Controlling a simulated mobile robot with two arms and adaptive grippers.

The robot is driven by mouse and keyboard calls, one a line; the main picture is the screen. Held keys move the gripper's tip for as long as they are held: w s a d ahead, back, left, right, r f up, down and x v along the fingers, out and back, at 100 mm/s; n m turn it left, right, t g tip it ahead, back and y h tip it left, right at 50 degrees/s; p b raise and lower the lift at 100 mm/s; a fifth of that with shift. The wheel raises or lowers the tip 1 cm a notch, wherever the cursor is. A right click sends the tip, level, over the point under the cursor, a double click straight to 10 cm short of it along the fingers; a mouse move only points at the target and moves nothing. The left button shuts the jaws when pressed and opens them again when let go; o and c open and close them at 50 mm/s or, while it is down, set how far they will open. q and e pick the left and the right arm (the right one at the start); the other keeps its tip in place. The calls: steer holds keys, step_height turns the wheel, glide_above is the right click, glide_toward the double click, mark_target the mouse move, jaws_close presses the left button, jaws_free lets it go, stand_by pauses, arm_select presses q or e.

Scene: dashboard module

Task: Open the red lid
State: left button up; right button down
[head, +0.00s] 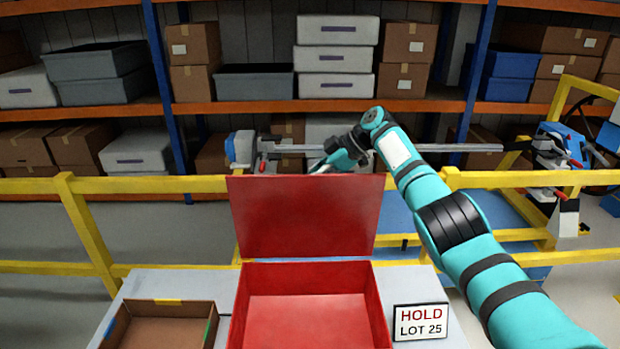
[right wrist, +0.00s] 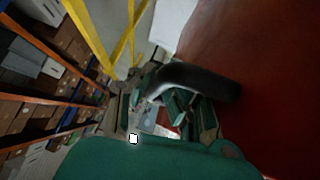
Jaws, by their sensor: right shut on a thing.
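The red box (head: 310,310) stands on the light table with its inside visible and empty. Its red lid (head: 306,215) is raised, standing roughly upright at the back edge of the box. My right arm reaches over from the right, and my right gripper (head: 335,163) is at the lid's top edge, partly hidden behind it. In the right wrist view, the gripper (right wrist: 180,108) is shut on a black curved handle (right wrist: 195,78) on the lid's red face. The handle is hidden in the head view. My left gripper is not in view.
An open brown tray (head: 150,325) is left of the box. A sign reading HOLD LOT 25 (head: 421,321) is at its right. A yellow railing (head: 150,185) runs behind the table, with shelves of boxes and bins beyond.

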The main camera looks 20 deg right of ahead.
steer(key=shift+w+r, duration=0.1)
steer(key=shift+r, duration=0.15)
steer(key=c, duration=1.6)
jaws_free()
steer(key=shift+o, duration=0.2)
steer(key=shift+s, duration=0.2)
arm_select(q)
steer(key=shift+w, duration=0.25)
arm_select(e)
steer(key=v, duration=1.2)
steer(key=shift+a, duration=0.1)
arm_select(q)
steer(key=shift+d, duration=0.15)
